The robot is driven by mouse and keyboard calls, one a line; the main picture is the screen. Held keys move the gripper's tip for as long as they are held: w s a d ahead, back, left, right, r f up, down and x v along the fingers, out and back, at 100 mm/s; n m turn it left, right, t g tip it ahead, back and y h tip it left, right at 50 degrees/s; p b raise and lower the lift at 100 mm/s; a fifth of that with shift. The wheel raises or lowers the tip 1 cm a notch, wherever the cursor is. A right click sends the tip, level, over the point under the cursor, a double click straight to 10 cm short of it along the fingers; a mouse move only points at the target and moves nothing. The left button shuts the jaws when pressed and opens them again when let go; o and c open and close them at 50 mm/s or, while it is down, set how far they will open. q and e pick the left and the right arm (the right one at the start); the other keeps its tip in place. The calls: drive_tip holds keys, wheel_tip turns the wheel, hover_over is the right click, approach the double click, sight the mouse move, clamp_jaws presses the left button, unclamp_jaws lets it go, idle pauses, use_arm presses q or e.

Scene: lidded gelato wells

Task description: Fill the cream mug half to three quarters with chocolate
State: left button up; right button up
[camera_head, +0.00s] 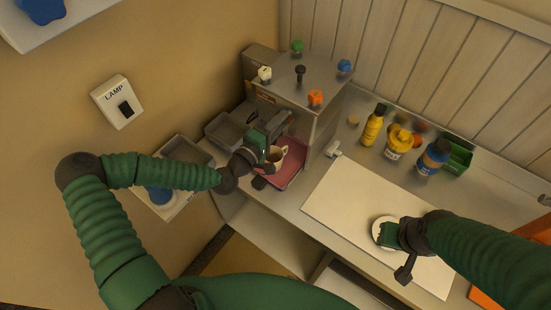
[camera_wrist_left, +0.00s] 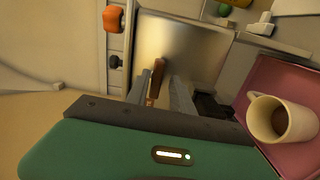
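The cream mug (camera_head: 278,155) sits on a pink-red tray (camera_head: 291,174) beside the metal unit; its rim partly hides behind my left gripper. In the left wrist view the mug (camera_wrist_left: 258,118) shows brown inside, but its level is hard to judge. My left gripper (camera_head: 266,150) is at the mug's left. In the wrist view its fingers (camera_wrist_left: 163,92) are apart, with a narrow brown bar (camera_wrist_left: 157,77) between them and a gap at its right. My right gripper (camera_head: 387,233) is over a white round thing (camera_head: 377,233) on the pale board; its fingers are hard to make out.
The metal unit (camera_head: 326,116) carries green, white, black, orange and blue knobs. A grey bin (camera_head: 226,131) stands left of it. Yellow bottles (camera_head: 374,125), a blue-labelled jar (camera_head: 433,158) and a green box (camera_head: 459,154) line the back. The pale board (camera_head: 335,199) is mostly clear.

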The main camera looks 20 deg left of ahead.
use_arm(q)
drive_tip(key=shift+o, duration=0.2)
drive_tip(key=shift+w, duration=0.1)
drive_tip(key=shift+a+r, duration=0.1)
drive_tip(key=v, duration=0.6)
